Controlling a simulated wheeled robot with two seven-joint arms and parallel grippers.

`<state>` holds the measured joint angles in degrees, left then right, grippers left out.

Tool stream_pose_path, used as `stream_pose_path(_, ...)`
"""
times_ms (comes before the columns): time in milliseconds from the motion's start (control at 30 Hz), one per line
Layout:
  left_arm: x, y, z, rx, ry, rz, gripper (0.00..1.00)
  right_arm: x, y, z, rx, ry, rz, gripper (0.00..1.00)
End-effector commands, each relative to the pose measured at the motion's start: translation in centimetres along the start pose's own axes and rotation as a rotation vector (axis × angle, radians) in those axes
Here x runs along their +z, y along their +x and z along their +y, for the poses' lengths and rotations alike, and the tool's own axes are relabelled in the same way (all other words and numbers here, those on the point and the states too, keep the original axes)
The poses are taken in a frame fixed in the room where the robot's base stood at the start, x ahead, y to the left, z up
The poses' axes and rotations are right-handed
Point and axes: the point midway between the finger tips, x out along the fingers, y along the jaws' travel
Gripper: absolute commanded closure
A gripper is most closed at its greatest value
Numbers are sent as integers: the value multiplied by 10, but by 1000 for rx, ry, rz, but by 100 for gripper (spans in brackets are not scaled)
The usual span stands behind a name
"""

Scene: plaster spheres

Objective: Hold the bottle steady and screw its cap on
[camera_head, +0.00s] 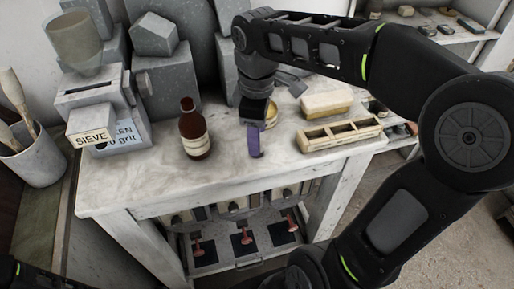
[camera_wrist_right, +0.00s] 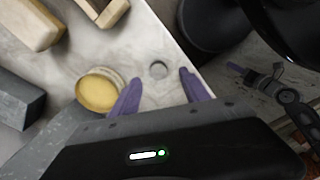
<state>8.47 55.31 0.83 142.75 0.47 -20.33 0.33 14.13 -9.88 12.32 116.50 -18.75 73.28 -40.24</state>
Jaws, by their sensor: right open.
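A brown glass bottle (camera_head: 194,134) with a pale label stands upright on the marble-topped table; I see no cap on its neck. My right gripper (camera_head: 256,146) has purple fingers and points down at the table, to the right of the bottle and apart from it. In the right wrist view its fingers (camera_wrist_right: 160,80) are open, with nothing held between them. My left gripper is out of view.
A round dish with yellow contents (camera_wrist_right: 99,92) sits close beside the right fingers. A wooden compartment tray (camera_head: 340,136) and a cream block (camera_head: 326,102) lie to the right. The table (camera_head: 150,180) is clear before the bottle.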

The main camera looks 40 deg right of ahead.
Motion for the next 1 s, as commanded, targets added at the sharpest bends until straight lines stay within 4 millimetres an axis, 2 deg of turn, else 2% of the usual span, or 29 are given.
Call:
stream_pose_path(200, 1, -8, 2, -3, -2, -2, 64, 2, 30, 3, -4, 0, -4, 46)
stream_pose_path(333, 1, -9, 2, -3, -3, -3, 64, 1, 42, 3, -2, 0, -1, 46)
stream_pose_path(933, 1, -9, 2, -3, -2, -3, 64, 1, 43, 3, 0, 0, 0, 46)
stream_pose_path(1000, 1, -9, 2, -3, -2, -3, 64, 1, 43, 3, 0, 0, 0, 50)
